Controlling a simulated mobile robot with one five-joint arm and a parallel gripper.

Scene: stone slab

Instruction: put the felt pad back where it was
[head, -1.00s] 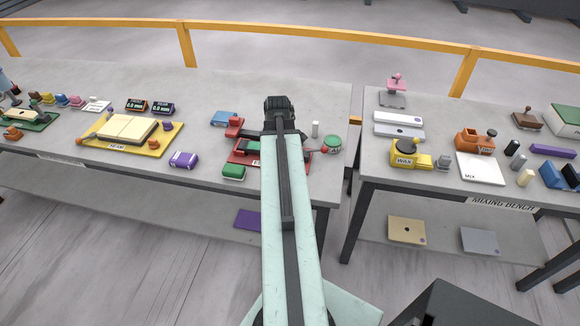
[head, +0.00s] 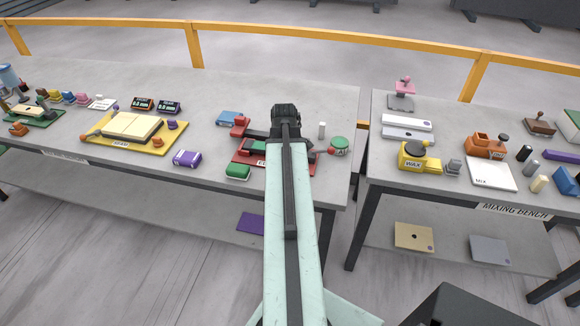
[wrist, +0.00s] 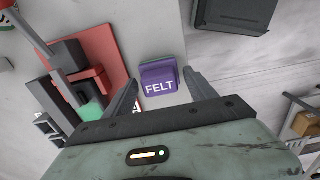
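In the wrist view a purple block lettered FELT (wrist: 159,78) shows between the fingertips of my gripper (wrist: 162,80). The fingers stand apart, with a thin gap to the pad on the right side. The left fingertip looks very close to it. I cannot tell the height of the tips above it. In the head view my arm hides the gripper and whatever is under it. A purple block with a pale label (head: 187,158) lies on the left bench, its lettering too small to read.
A red board (head: 245,157) with red and green parts lies by my arm. A green block (head: 237,172) is near the front edge. A yellow board (head: 155,145) is farther left. The mixing bench (head: 440,193) stands right, across a gap. A purple sheet (head: 250,222) lies on the lower shelf.

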